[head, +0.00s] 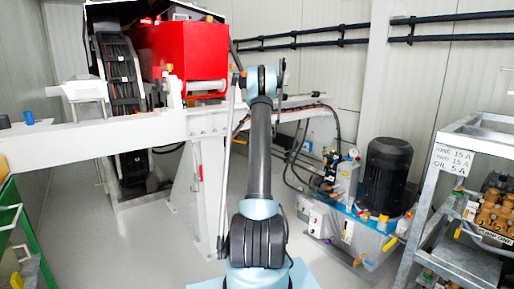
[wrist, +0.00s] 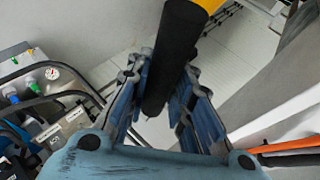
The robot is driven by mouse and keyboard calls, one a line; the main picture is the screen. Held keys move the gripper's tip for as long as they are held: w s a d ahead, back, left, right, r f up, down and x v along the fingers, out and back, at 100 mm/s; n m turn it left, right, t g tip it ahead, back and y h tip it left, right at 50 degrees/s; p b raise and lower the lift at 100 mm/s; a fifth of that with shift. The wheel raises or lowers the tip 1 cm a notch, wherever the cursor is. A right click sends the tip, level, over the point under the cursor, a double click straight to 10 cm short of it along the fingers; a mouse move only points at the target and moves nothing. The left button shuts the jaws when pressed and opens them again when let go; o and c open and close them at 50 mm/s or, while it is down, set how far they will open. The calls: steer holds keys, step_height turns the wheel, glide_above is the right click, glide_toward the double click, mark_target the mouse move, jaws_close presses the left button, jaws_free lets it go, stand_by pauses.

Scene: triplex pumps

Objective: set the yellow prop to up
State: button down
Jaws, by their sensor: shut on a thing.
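The yellow prop (wrist: 210,5) shows at the top of the wrist view, with a thick black sleeve (wrist: 172,55) below its yellow part. The sleeve runs down at a tilt between the fingers of my gripper (wrist: 162,76). The gripper is shut on this black sleeve. The far end of the prop is out of the wrist view. In the head view my arm reaches up and away to the red box, and I cannot make out the prop or the fingers there.
A red box (head: 182,52) sits above a white beam (head: 80,142) on a post. A black motor (head: 388,165) and a blue-grey hydraulic unit (head: 350,225) stand at right. A metal shelf (head: 430,190) is at far right, a green cart (head: 22,225) at far left.

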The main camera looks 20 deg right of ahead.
steer(key=shift+w+a+r, duration=0.25)
steer(key=shift+w+r, duration=0.05)
steer(key=shift+r, duration=0.1)
steer(key=c, duration=1.4)
jaws_free()
steer(key=shift+a+r, duration=0.1)
steer(key=shift+s, duration=0.1)
steer(key=shift+s+d, duration=0.1)
steer(key=shift+d, duration=0.15)
steer(key=v, duration=1.1)
steer(key=shift+s+a, duration=0.15)
steer(key=shift+s, duration=0.25)
